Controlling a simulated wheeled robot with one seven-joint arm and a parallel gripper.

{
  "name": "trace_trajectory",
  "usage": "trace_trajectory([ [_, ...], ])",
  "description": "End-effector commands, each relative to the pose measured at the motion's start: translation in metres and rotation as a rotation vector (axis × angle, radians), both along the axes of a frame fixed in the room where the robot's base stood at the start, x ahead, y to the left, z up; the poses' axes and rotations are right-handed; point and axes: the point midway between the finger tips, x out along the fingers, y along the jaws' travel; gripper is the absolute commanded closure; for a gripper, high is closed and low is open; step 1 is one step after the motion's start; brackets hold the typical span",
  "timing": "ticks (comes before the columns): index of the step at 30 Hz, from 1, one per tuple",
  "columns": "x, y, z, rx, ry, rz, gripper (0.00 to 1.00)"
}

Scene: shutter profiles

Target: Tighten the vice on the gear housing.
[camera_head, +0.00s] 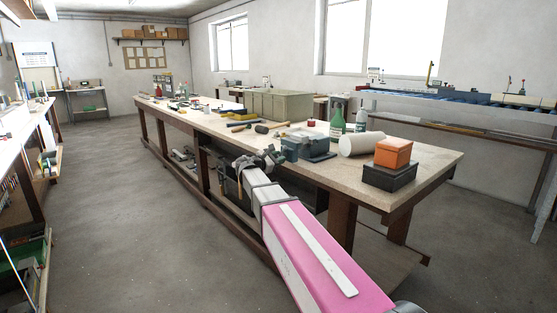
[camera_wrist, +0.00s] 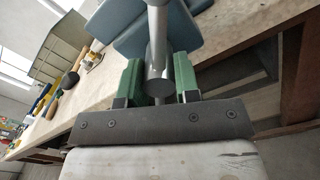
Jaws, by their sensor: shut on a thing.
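The blue-grey vice (camera_head: 309,148) sits at the near edge of the long workbench, and its blue-grey body fills the top of the wrist view (camera_wrist: 130,28). My gripper (camera_head: 272,158) is at the vice's left front side. In the wrist view, my gripper's green fingers (camera_wrist: 157,74) are shut on the vice's metal handle (camera_wrist: 158,45), one finger on each side. The handle's round end sits between the fingers, close to the dark palm plate. I cannot make out the gear housing separately from the vice.
Hand tools and a large olive case (camera_head: 279,105) lie farther back. The floor at left (camera_head: 130,220) is clear.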

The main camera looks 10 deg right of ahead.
Motion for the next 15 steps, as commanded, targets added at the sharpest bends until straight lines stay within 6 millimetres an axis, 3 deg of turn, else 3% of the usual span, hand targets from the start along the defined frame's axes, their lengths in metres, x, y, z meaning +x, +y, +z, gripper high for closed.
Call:
trace_trajectory([
  [15, -0.0005, 0.0016, 0.0006, 0.239, -0.428, 0.000, 1.00],
])
